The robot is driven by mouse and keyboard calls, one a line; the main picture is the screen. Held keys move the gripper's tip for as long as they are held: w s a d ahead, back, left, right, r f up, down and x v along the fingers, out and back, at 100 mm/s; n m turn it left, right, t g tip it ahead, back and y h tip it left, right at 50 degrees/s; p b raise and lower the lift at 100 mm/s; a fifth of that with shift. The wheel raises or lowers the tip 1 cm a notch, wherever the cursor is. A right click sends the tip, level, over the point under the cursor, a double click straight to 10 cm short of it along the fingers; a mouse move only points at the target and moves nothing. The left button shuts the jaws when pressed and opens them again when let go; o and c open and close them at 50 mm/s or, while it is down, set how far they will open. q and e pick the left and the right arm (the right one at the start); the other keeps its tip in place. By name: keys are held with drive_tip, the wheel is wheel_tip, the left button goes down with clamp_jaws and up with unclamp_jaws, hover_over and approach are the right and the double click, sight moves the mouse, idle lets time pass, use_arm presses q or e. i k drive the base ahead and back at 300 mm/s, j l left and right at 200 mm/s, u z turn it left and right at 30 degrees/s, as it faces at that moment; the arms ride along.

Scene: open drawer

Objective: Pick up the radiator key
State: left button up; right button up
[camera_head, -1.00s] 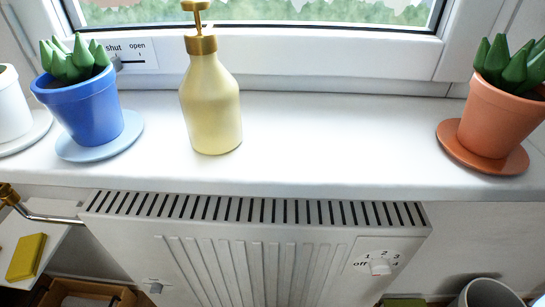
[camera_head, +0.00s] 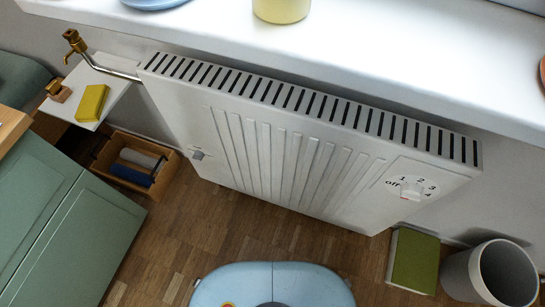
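No thing in view is clearly a radiator key. A small brown-gold block-like piece (camera_head: 58,90) lies at the left edge of a small white shelf (camera_head: 112,69); I cannot tell whether it is the key. A yellow block (camera_head: 92,103) lies on the same shelf, to its right. A brass tap-like fitting (camera_head: 75,42) stands above the shelf on a metal pipe that runs to the white radiator (camera_head: 270,150). The radiator has a dial (camera_head: 411,190) marked off and 1 to 4. Neither of my grippers is in view.
A wooden crate (camera_head: 165,180) with a blue and a whitish roll stands on the wood floor below the shelf. A green cabinet (camera_head: 75,235) is at left. A green box (camera_head: 413,262) and a grey bin (camera_head: 458,275) stand at right. The windowsill (camera_head: 390,50) overhangs the radiator.

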sight(53, 87)
drive_tip(key=j+u, duration=0.1)
drive_tip(key=u, duration=0.35)
drive_tip(key=j+u, duration=0.1)
drive_tip(key=u, duration=0.35)
drive_tip(key=j+u, duration=0.15)
drive_tip(key=u, duration=0.3)
drive_tip(key=j+z, duration=0.15)
drive_tip(key=z, duration=0.35)
